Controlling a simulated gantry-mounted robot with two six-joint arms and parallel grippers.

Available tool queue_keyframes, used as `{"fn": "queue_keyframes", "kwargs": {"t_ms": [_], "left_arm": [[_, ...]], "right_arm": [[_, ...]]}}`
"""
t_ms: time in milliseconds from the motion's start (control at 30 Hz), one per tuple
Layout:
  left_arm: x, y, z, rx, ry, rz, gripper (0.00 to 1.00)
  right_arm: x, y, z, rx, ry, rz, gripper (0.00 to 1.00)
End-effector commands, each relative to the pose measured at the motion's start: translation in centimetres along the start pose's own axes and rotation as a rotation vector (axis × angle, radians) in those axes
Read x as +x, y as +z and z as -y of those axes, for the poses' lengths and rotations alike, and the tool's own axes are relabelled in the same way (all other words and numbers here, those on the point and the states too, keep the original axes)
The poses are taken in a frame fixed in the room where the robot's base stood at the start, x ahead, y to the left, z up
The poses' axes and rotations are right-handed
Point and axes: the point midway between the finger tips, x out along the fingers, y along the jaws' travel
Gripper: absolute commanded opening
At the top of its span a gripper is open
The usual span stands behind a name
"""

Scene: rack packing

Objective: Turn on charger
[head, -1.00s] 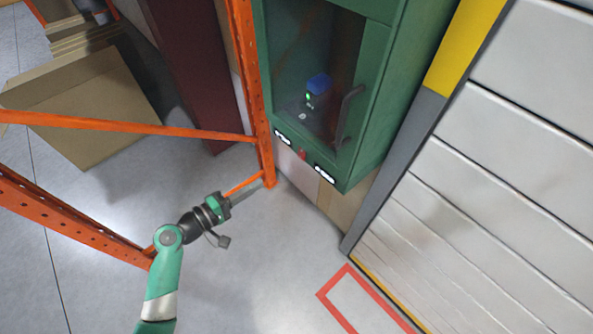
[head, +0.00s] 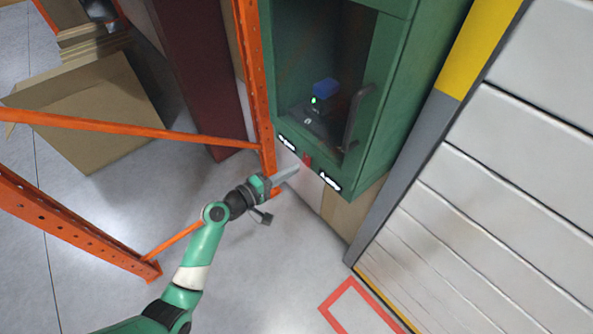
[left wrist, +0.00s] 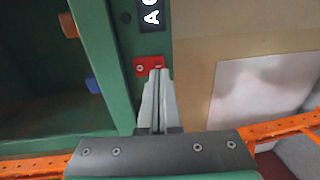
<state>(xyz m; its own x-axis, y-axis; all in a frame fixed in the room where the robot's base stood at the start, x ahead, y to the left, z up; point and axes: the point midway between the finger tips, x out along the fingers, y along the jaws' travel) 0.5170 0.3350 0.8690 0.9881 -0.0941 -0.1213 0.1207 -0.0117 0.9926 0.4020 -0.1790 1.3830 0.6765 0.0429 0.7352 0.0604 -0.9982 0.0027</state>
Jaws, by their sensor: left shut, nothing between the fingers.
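The charger is a green cabinet (head: 395,110) with a dark handle on its front. Inside it sits a blue-topped device (head: 325,88) with a small green light. A small red switch (head: 307,159) is on the cabinet's lower edge between two white labels. It also shows in the left wrist view as a red plate (left wrist: 149,66) beside white lettering. My left gripper (head: 297,169) is shut and empty, with its fingertips at the red switch. In the left wrist view the closed fingertips (left wrist: 159,72) overlap the plate's lower part. I cannot tell whether they touch it.
An orange rack post (head: 256,85) stands just left of the cabinet, with orange beams (head: 130,128) crossing at left. A grey slatted shutter (head: 490,190) is at right. Cardboard boxes (head: 90,115) lie at back left. The floor in front is clear.

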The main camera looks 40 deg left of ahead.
Motion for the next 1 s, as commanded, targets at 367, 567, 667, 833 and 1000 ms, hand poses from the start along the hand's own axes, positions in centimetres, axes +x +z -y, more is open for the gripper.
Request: {"fn": "queue_keyframes", "kwargs": {"t_ms": [367, 567, 667, 833, 1000], "left_arm": [[2.4, 0.0, 0.0, 0.0, -0.001, -0.001, 0.0], [2.4, 0.0, 0.1, 0.0, 0.0, -0.001, 0.0], [2.5, 0.0, 0.4, 0.0, 0.012, -0.001, 0.0], [2.7, 0.0, 0.1, 0.0, 0.034, -0.001, 0.0], [2.6, 0.0, 0.1, 0.0, 0.034, 0.0, 0.0]], "right_arm": [[-0.7, 0.6, 0.0, 0.0, 0.0, 0.0, 0.7], [-0.7, 0.7, 0.0, 0.0, 0.0, 0.0, 0.7], [-1.4, 1.2, 0.0, 0.0, 0.0, 0.0, 0.7], [-1.7, 1.6, 0.0, 0.0, 0.0, 0.001, 0.7], [-1.7, 1.6, 0.0, 0.0, 0.0, 0.0, 0.7]]}}
